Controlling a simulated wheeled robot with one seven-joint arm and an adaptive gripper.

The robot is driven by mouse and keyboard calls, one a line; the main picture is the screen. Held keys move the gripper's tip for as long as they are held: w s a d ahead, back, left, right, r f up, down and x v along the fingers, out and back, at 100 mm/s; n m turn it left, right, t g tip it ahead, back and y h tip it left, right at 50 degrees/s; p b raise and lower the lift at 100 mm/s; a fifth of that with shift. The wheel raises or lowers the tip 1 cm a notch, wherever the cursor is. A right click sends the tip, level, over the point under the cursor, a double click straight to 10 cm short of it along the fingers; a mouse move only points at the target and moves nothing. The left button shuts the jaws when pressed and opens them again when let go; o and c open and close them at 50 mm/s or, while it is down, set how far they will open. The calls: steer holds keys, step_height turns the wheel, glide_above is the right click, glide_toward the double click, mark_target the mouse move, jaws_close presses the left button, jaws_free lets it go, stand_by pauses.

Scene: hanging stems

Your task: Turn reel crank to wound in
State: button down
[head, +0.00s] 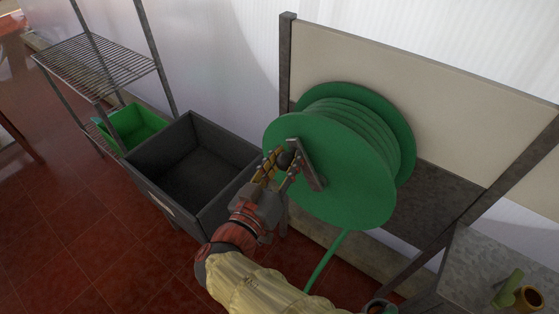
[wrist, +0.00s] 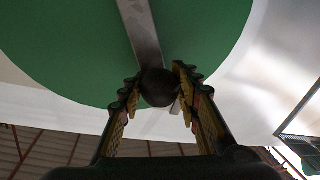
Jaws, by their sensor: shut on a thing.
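The green hose reel (head: 335,170) is mounted on a board with green hose wound on its drum. Its grey metal crank arm (head: 308,165) lies across the front disc and carries a dark round knob (head: 284,160) at its end. My gripper (head: 278,166) is shut on the knob at the left part of the disc. In the wrist view the knob (wrist: 159,87) sits between the two fingertips (wrist: 158,88), and the crank arm (wrist: 139,30) runs up from it across the green disc (wrist: 80,45). The knob's far side is hidden.
A dark grey open bin (head: 190,170) stands left of the reel. A wire shelf rack (head: 95,65) with a green crate (head: 135,124) is farther left. A length of hose (head: 327,260) hangs below the reel. A grey table (head: 475,275) holding small items is at lower right.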

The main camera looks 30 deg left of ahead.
mark_target(311, 168)
steer(key=d+m, duration=0.2)
steer(key=d+r+m+t, duration=0.1)
steer(key=d+m, duration=0.3)
steer(key=shift+s+d+r+m, duration=0.15)
steer(key=shift+r+m, duration=0.05)
steer(key=shift+m, duration=0.1)
stand_by(0.4)
steer(key=c, duration=1.8)
jaws_free()
steer(key=shift+f, duration=0.1)
steer(key=o, duration=0.5)
steer(key=shift+r, duration=0.2)
steer(key=shift+o, duration=0.2)
steer(key=shift+r, duration=0.15)
step_height(311, 168, up, 10)
